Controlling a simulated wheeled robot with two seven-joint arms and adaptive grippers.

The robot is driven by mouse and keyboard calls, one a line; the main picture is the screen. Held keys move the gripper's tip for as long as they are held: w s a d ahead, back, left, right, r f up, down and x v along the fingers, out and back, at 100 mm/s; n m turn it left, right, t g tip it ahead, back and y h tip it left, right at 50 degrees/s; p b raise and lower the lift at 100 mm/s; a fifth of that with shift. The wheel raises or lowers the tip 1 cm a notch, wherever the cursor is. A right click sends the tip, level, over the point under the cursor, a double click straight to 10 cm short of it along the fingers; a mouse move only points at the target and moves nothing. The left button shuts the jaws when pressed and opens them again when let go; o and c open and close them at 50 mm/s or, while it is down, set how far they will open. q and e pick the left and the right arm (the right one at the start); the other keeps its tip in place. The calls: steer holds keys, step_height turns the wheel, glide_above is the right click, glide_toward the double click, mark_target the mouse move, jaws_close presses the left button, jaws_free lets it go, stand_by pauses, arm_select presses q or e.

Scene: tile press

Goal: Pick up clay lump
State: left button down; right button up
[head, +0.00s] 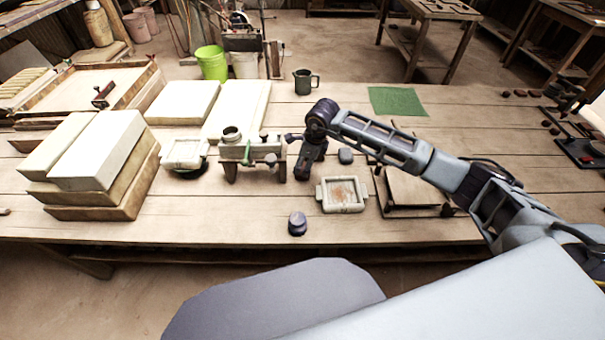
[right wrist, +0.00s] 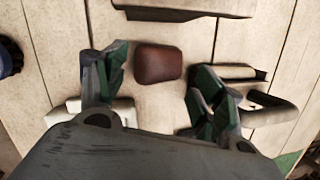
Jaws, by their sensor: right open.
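The clay lump is a reddish-brown rounded block (right wrist: 158,63) on the wooden tabletop. In the right wrist view it lies between and a little beyond the two fingertips, with clear space to either side. In the head view my own gripper appears to hide it. My right gripper (head: 306,168) points down over the table, just right of the small press; it also shows in the right wrist view (right wrist: 160,85). Its fingers are spread apart and empty. My left gripper is not in view.
The press (head: 252,151) stands close left of my right gripper. A grey block (head: 345,155) and a pale square mould (head: 325,198) are to its right. A dark round knob (head: 297,226) sits nearer.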

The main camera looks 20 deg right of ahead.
mark_target(303, 168)
steer(key=shift+f, duration=0.1)
steer(key=shift+d+x, duration=0.15)
steer(key=shift+x, duration=0.85)
steer(key=shift+d+x, duration=0.1)
steer(key=shift+x, duration=0.85)
steer(key=shift+f, duration=0.6)
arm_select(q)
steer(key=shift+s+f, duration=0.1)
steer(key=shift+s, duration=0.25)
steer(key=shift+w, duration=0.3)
arm_select(e)
steer(key=shift+a, duration=0.1)
steer(key=c, duration=0.8)
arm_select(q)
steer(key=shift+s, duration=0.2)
arm_select(e)
steer(key=shift+r, duration=0.2)
steer(key=shift+c, duration=0.2)
